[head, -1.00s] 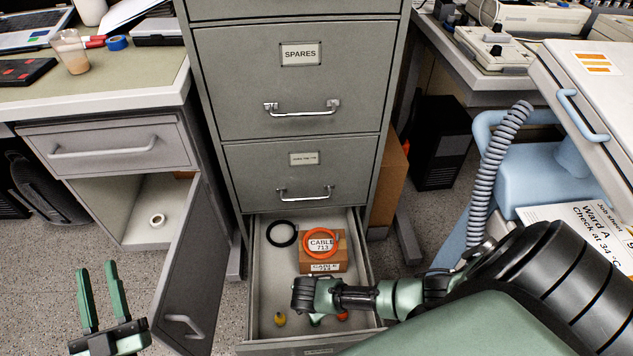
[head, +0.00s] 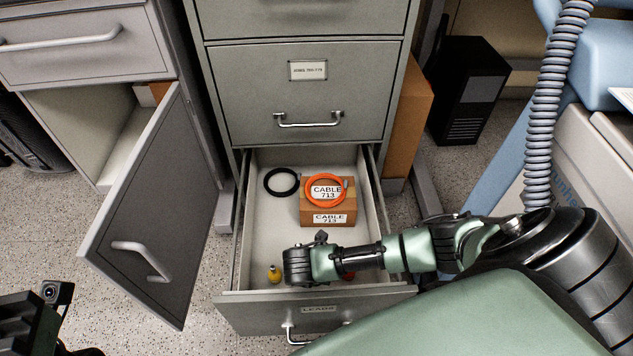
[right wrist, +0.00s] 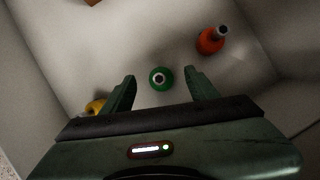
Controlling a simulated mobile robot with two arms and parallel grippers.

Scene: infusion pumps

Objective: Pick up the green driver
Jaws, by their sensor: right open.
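The green driver (right wrist: 161,78) stands in the open bottom drawer (head: 230,292). In the right wrist view its round end with a dark centre faces me, between the two fingertips. In the head view my right arm hides it. My right gripper (right wrist: 160,80) is open, pointing down into the drawer, with a finger on either side of the driver and a gap at each side. Of my left arm, only a dark part with a small camera (head: 57,292) shows at the lower left of the head view; its fingers do not show.
An orange driver (right wrist: 211,40) and a yellow one (right wrist: 96,107) stand close by on either side. Behind are a cable box (head: 342,206), an orange ring (head: 309,190) and a black ring (head: 268,186). The cabinet door (head: 160,215) stands open at left.

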